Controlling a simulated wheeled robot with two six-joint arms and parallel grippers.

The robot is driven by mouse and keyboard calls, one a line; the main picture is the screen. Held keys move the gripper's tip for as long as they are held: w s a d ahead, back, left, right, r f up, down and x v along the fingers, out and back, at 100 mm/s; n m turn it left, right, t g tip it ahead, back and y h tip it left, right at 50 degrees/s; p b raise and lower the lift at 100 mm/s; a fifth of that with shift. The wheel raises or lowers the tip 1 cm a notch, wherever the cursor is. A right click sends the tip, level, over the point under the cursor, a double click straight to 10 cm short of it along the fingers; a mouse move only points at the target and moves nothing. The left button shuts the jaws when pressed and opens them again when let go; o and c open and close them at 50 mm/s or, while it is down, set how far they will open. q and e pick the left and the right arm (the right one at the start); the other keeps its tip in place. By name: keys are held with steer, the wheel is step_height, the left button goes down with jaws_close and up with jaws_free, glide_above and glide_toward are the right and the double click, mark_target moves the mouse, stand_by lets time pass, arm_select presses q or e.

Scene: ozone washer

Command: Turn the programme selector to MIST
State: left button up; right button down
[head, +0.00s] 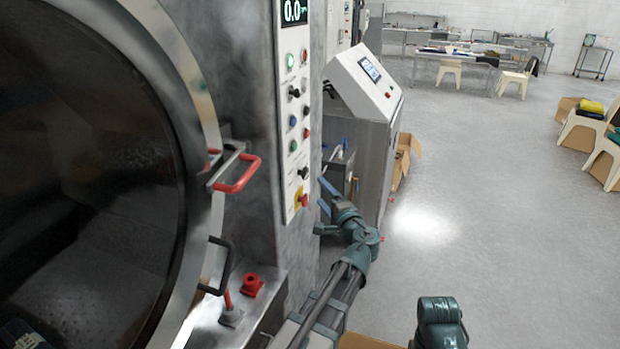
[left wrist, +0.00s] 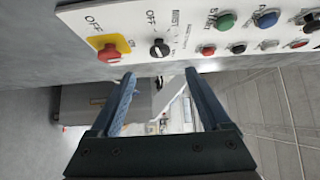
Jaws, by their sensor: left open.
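The programme selector (head: 302,172) is a black knob on the white control panel, just above the red main switch (head: 303,199) on its yellow plate. In the left wrist view the selector (left wrist: 159,48) shows a white mark, with the words OFF and MIST printed by it; which position it points to is too small to tell surely. My left gripper (head: 324,197) is open and empty, beside the panel's lower right edge, apart from the knob. In the left wrist view its two blue fingers (left wrist: 158,78) point towards the panel, the knob between and beyond their tips. My right gripper is out of view.
The panel (head: 287,205) carries several other coloured buttons and knobs above the selector. The round washer door (head: 212,110) with a red handle (head: 238,176) stands at left. A grey cabinet with a screen (head: 369,70) stands behind my left gripper.

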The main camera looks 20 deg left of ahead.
mark_target(307, 174)
arm_select(q)
steer(key=x, duration=1)
steer(key=shift+w+a, duration=0.15)
steer(key=shift+a, duration=0.1)
jaws_close()
steer(key=shift+r+p, duration=0.2)
steer(key=shift+p, duration=0.35)
steer(key=m+g+h+p, duration=0.1)
steer(key=p, duration=0.2)
steer(key=r+m+g+h+p, duration=0.1)
steer(key=m+g+p, duration=0.1)
steer(key=p, duration=0.2)
steer(key=shift+w, duration=0.15)
steer(key=shift+f+m+g+h+p, duration=0.15)
steer(key=shift+m+g+h+p, duration=0.35)
steer(key=shift+m+g+p, duration=0.7)
steer(key=shift+n+p, duration=0.3)
steer(key=shift+n, duration=0.1)
